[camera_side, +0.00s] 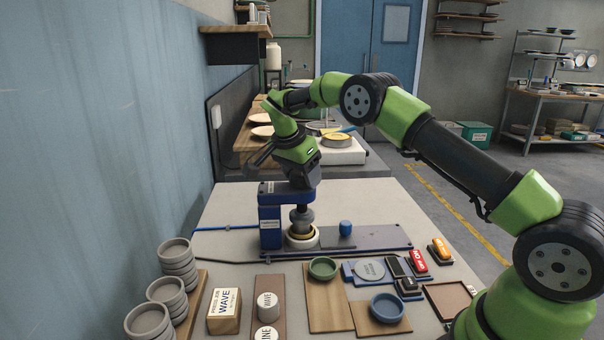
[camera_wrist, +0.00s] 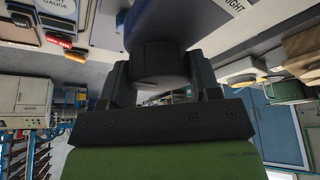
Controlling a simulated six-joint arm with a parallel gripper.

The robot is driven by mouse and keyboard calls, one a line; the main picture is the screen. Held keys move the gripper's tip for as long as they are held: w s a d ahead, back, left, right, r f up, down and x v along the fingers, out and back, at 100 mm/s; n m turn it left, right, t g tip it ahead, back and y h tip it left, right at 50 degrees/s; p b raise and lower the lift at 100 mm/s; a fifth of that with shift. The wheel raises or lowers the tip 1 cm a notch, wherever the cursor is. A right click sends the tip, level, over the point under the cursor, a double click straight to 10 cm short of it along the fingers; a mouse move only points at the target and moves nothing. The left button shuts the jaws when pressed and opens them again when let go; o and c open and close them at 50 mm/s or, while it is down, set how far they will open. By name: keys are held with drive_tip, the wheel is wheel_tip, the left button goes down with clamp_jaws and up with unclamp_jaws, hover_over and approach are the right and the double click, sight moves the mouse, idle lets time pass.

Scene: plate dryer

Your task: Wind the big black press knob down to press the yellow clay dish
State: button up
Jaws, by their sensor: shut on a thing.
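The blue press (camera_side: 270,226) stands in the middle of the bench. Its grey die (camera_side: 302,214) hangs under the press head, directly over the yellow clay dish (camera_side: 301,234). The dish sits in a pale round holder (camera_side: 301,243), and the die seems to touch or nearly touch it. My gripper (camera_side: 299,183) points down at the top of the press and hides the knob there. In the wrist view the big black press knob (camera_wrist: 160,68) sits between both fingers of my gripper (camera_wrist: 162,80), which is shut on it.
A small blue knob (camera_side: 346,228) stands on the plate right of the press. Grey stacked dishes (camera_side: 178,262), a WAVE block (camera_side: 225,304), a green dish (camera_side: 323,268), a blue dish (camera_side: 387,307) and red and orange switches (camera_side: 418,260) fill the front bench. Bare bench lies behind the press.

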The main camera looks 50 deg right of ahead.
drive_tip(key=shift+m, duration=0.7)
drive_tip(key=shift+g, duration=0.3)
drive_tip(key=o, duration=0.9)
